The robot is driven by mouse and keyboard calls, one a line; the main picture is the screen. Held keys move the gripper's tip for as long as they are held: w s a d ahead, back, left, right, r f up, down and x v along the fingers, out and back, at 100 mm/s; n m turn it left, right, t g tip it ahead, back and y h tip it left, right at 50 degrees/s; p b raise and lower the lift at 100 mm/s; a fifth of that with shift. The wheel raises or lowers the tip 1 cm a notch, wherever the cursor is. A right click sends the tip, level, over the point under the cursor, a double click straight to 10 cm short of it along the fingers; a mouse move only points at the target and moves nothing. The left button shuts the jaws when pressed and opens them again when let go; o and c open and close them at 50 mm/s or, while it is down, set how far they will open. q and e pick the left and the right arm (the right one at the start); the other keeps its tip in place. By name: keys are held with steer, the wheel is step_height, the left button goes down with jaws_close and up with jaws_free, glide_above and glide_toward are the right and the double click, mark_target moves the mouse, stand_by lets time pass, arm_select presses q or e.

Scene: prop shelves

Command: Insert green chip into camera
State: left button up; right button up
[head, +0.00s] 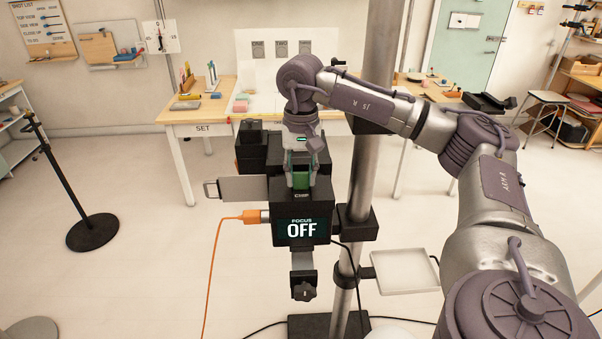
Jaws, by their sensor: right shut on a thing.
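The black camera (283,204) is mounted beside a grey pole in the middle of the head view. Its screen reads "FOCUS OFF", with a "CHIP" label just above. My right gripper (301,181) points down over the camera's top, shut on the green chip (301,177). The chip is upright between the fingers, right behind the label. Its lower end is at the camera's top; I cannot tell whether it is in the slot or how deep. My left gripper is not in view.
A grey side panel (243,188) and an orange cable plug (250,216) stick out from the camera's left. The pole (369,160) stands close on its right, with a white tray (405,270) lower down. A "SET" table (203,116) is behind.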

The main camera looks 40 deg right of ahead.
mark_target(301, 173)
steer(key=shift+f+b, duration=0.55)
steer(key=shift+f, duration=0.05)
stand_by(1.2)
steer(key=o, duration=1.6)
steer(key=shift+c, duration=0.2)
steer(key=shift+r+p, duration=1.7)
steer(key=shift+r, duration=0.8)
steer(key=shift+r, duration=1.35)
stand_by(0.4)
